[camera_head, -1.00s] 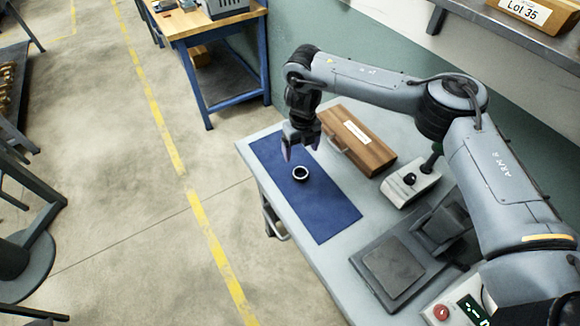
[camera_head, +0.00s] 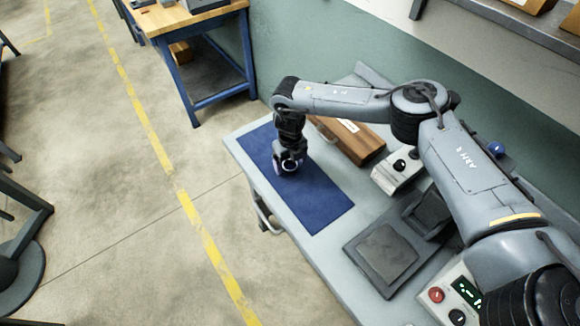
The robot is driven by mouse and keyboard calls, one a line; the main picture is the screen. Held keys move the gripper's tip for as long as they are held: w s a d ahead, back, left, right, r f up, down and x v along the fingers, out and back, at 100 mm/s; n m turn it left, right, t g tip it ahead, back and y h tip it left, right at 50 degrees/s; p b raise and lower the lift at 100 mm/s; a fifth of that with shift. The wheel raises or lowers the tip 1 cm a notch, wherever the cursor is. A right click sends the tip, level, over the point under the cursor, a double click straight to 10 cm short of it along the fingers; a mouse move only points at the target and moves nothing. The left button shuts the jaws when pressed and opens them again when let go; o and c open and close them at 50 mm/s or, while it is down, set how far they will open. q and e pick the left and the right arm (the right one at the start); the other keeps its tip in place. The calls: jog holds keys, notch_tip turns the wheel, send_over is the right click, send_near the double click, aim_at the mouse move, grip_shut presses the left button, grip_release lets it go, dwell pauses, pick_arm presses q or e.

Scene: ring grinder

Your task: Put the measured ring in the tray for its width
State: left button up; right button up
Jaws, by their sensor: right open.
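A small ring (camera_head: 289,165) with a pale rim is on the dark blue mat (camera_head: 322,201). My right gripper (camera_head: 288,164) points down over the mat right at the ring and is open. Its fingers partly hide the ring, and I cannot tell whether they touch it. My left gripper is out of view. I cannot make out any tray for a ring width.
A wooden box (camera_head: 366,147) with a label and handle lies behind the mat. A small pale device (camera_head: 394,176) and a dark grey flat plate (camera_head: 387,250) stand to the right. A control box (camera_head: 455,297) with a red button is at the front.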

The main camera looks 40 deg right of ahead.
jog(key=shift+f, duration=0.3)
jog(key=c, duration=1.2)
jog(key=shift+c, duration=0.6)
jog(key=shift+r, duration=0.15)
